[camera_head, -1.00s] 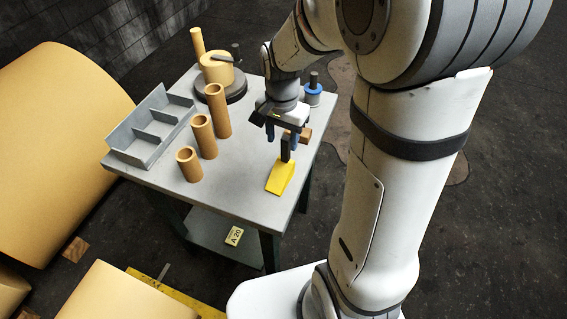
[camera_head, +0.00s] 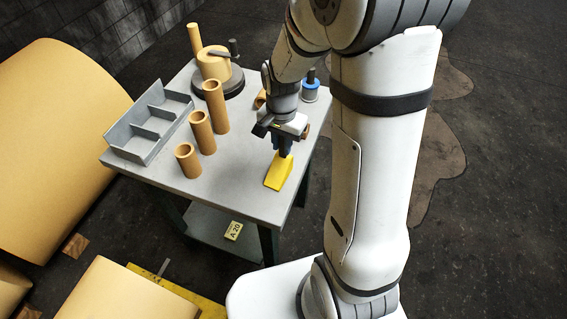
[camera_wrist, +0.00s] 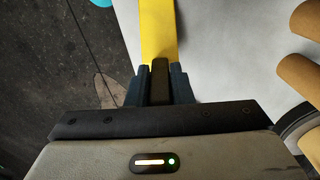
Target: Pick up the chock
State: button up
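The chock is a yellow wedge (camera_head: 279,172) with a dark upright handle, lying on the grey table near its front right corner. My gripper (camera_head: 284,142) is directly over it, pointing down. In the wrist view, my gripper's two dark blue fingers (camera_wrist: 160,85) stand close on both sides of the black handle, with no clear gap. The yellow body (camera_wrist: 158,30) of the chock extends beyond the fingers. The fingers hide most of the handle in the head view. The chock appears to rest on the table.
On the table (camera_head: 232,185) stand several cardboard tubes (camera_head: 201,131), a grey divided tray (camera_head: 150,125), a tan roll on a dark round base (camera_head: 213,66) and a blue-ringed item (camera_head: 310,88). A brown piece (camera_head: 260,98) lies behind my gripper. Bare tabletop lies left of the chock.

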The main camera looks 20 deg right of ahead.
grip_shut()
dwell(0.3)
